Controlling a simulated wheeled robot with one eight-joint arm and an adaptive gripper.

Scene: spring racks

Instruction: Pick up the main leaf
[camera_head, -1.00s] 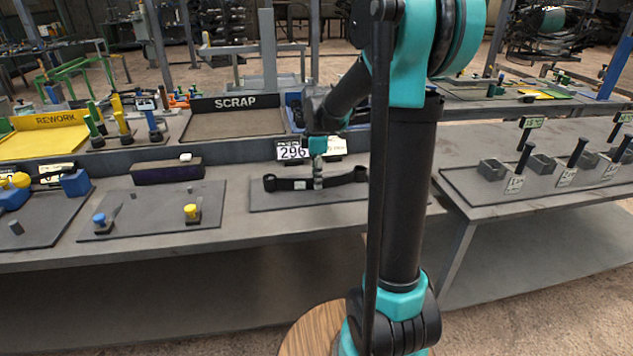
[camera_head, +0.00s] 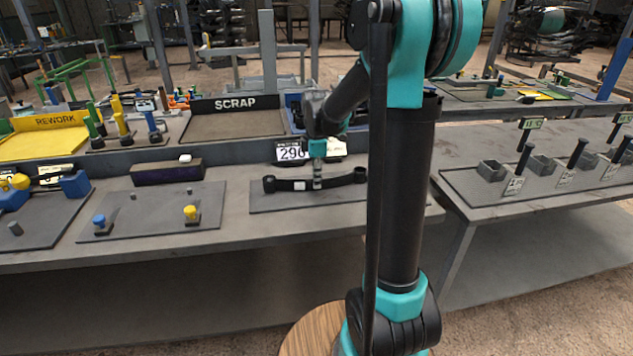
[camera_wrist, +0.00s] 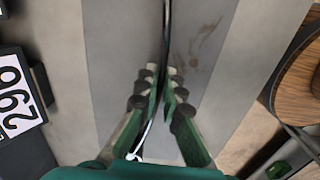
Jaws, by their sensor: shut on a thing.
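The main leaf is a long dark, slightly curved bar (camera_head: 290,185) with rolled eyes at both ends and a small white label. It is over the grey mat in the middle of the bench in the head view. My gripper (camera_head: 317,183) comes down from above and is shut on the leaf near its middle. In the wrist view the leaf (camera_wrist: 166,35) is a thin dark strip seen edge-on, running between my green fingers (camera_wrist: 165,95). The leaf's stretch between the fingers is partly hidden.
A number plate reading 296 (camera_wrist: 18,95) stands behind the grey mat (camera_head: 265,203). A plate with blue (camera_head: 99,221) and yellow (camera_head: 191,212) knobs lies to the left. The SCRAP tray (camera_head: 215,126) and yellow REWORK tray (camera_head: 40,142) are behind. Bare bench lies in front.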

